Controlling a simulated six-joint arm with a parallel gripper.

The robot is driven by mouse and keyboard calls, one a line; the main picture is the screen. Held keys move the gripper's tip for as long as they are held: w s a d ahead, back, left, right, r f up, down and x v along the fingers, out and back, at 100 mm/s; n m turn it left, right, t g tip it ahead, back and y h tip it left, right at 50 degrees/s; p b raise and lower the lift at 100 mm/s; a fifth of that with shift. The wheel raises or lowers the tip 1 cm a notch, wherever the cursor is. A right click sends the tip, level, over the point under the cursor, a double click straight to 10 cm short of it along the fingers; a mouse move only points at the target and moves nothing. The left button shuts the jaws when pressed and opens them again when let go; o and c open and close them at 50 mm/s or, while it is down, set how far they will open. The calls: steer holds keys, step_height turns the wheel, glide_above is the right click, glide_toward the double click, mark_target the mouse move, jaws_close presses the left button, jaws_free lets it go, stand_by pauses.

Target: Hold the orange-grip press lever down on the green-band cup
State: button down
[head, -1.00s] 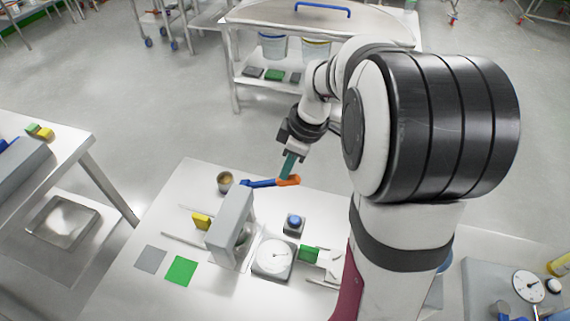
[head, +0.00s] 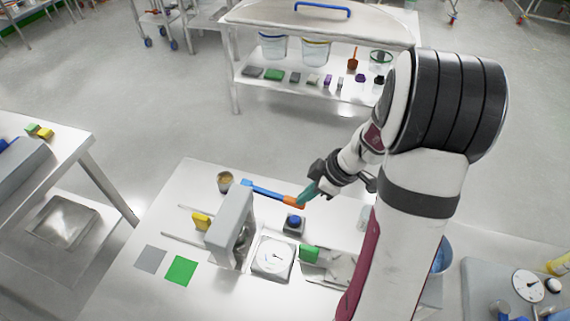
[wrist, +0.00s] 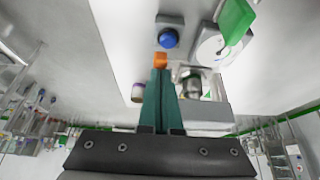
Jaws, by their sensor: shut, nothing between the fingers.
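The press (head: 232,222) is a grey frame on the white table, with a blue lever (head: 265,190) ending in an orange grip (head: 294,201). The lever slopes down toward the grip in the head view. My gripper (head: 304,197) has its teal fingers shut, with the tips at the orange grip. In the wrist view the orange grip (wrist: 160,60) shows just beyond the closed fingertips; I cannot tell whether they touch. A metallic cup-like part (wrist: 190,84) shows beside the fingers. The green-band cup is not clearly made out; the press frame hides much of the space under it.
A dial scale (head: 272,258), a blue-button box (head: 294,222) and a green block (head: 309,254) stand right of the press. A yellow block (head: 202,221) is to its left. Another cup (head: 225,181) stands behind. Green (head: 181,270) and grey (head: 150,258) squares lie front left.

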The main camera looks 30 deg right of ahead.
steer(key=shift+s+f, duration=0.1)
steer(key=shift+f, duration=0.35)
stand_by(0.9)
steer(key=shift+a, duration=0.1)
stand_by(1.7)
steer(key=s+d+f+v, duration=0.1)
steer(key=d+v, duration=0.1)
steer(key=v, duration=1.1)
steer(key=shift+s, duration=0.4)
steer(key=shift+d+f, duration=0.1)
